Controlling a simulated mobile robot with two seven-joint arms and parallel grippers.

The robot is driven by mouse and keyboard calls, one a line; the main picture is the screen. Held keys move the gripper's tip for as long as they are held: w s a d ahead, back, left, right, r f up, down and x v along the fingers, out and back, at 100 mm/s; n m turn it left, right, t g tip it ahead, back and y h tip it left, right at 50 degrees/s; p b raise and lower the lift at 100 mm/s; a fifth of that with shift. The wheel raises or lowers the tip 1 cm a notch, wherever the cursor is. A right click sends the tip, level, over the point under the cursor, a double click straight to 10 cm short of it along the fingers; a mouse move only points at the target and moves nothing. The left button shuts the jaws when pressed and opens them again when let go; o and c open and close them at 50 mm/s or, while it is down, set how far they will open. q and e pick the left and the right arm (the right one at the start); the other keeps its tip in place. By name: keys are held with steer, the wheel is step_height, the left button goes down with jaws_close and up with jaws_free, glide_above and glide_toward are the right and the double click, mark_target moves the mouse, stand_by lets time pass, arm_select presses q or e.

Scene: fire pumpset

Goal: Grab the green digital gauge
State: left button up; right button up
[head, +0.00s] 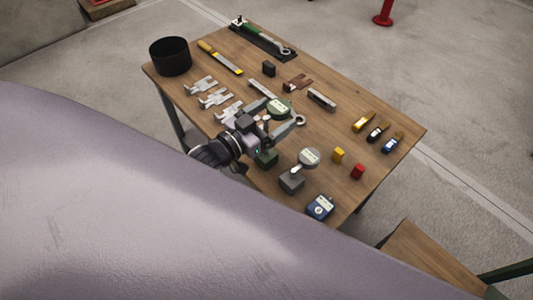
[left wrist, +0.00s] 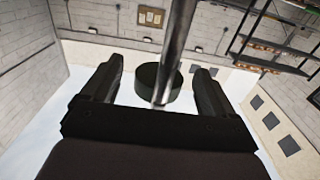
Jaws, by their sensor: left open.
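The green digital gauge (head: 279,107) has a round green body with a pale display and sits above the wooden table. In the left wrist view its dark round body (left wrist: 147,80) is between my fingers, with a silver rod (left wrist: 176,45) crossing in front of it. My left gripper (head: 283,113) is open, one finger on each side of the gauge; I cannot tell whether either finger touches it. A dark green block (head: 266,158) shows below the gripper, partly hidden by it. My right gripper is not in view.
A grey gauge (head: 309,157) on a grey block stands nearby, with a blue device (head: 320,207) in front. Yellow, black and blue tools (head: 377,132) lie right. The far right corner is clear.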

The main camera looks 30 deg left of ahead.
arm_select(q)
jaws_close()
steer(key=shift+r, duration=0.15)
